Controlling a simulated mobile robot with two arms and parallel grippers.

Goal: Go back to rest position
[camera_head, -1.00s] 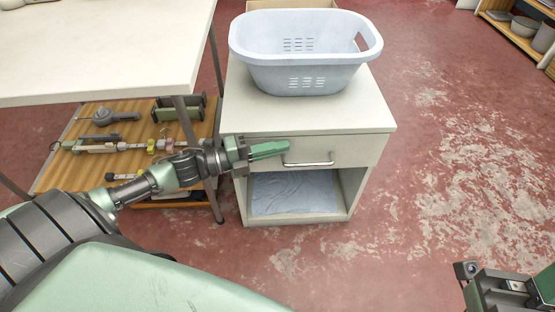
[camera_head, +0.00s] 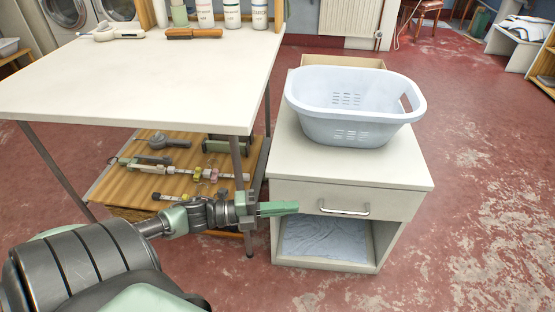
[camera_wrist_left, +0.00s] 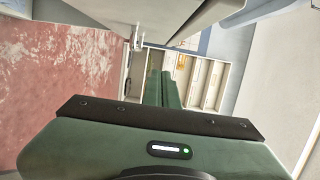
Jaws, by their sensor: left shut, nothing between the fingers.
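My left gripper (camera_head: 278,208) reaches in from the left in the head view, in front of the left part of the white cabinet's drawer front. Its green fingers are together and hold nothing; they also show side by side in the left wrist view (camera_wrist_left: 161,88). The cabinet (camera_head: 412,176) has a closed drawer with a metal handle (camera_head: 344,208) to the right of the fingertips. I cannot tell whether the fingers touch the drawer front. My right gripper is not in view now.
A light blue laundry basket (camera_head: 352,130) stands on the cabinet, and a folded blue cloth (camera_head: 325,240) lies in its open compartment. A white table (camera_head: 150,85) with a wooden lower shelf (camera_head: 128,187) is at the left. The red floor (camera_head: 480,250) at the right is clear.

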